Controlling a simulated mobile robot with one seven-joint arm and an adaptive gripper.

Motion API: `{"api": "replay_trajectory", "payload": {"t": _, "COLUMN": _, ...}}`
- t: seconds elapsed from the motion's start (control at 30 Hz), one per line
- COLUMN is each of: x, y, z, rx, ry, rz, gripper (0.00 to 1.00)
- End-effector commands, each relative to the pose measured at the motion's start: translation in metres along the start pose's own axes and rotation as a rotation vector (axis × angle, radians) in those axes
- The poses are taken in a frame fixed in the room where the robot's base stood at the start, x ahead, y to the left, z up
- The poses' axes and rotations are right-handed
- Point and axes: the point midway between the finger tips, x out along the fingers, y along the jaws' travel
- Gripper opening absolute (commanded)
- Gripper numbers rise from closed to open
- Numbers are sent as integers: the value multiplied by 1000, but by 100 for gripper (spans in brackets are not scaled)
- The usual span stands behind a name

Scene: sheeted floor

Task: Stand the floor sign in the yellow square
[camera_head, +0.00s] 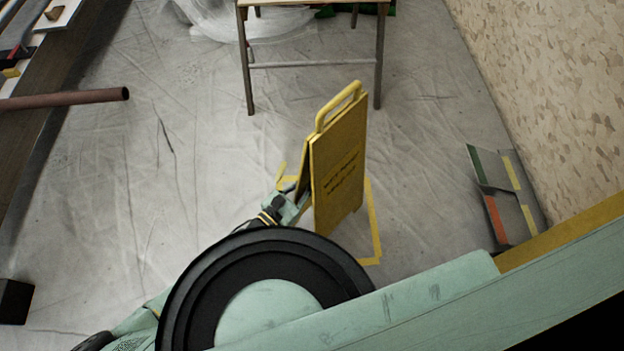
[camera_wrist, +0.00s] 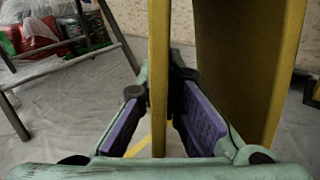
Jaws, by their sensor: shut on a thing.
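The yellow floor sign (camera_head: 338,172) is upright, with a handle loop at its top and dark lettering on its face. It stands over or just above the yellow square (camera_head: 375,228) marked on the floor; I cannot tell whether its feet touch. Part of the square is hidden behind the sign and my arm. My gripper (camera_head: 290,200) is at the sign's left edge. In the wrist view my gripper (camera_wrist: 160,118) has its purple pads on either side of one sign panel (camera_wrist: 158,60), shut on it. The second panel (camera_wrist: 245,60) is to the right, outside the pads.
A trestle table (camera_head: 315,65) stands behind the sign. A brown pipe (camera_head: 70,99) juts in from the left bench. Flat coloured panels (camera_head: 500,195) lie by the right wall. A black box (camera_head: 14,301) is at lower left. Sheeted floor left of the sign is clear.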

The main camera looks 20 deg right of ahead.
Motion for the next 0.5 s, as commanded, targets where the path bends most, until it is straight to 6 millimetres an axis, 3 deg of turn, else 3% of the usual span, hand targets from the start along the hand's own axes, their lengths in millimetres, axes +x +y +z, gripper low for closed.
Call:
{"api": "replay_trajectory", "payload": {"t": 0.13, "x": 0, "y": 1, "z": -10, "rx": -1, "ry": -11, "rz": -6, "gripper": 0}}
{"api": "replay_trajectory", "payload": {"t": 0.5, "x": 0, "y": 1, "z": -10, "rx": -2, "ry": -11, "rz": -10, "gripper": 0}}
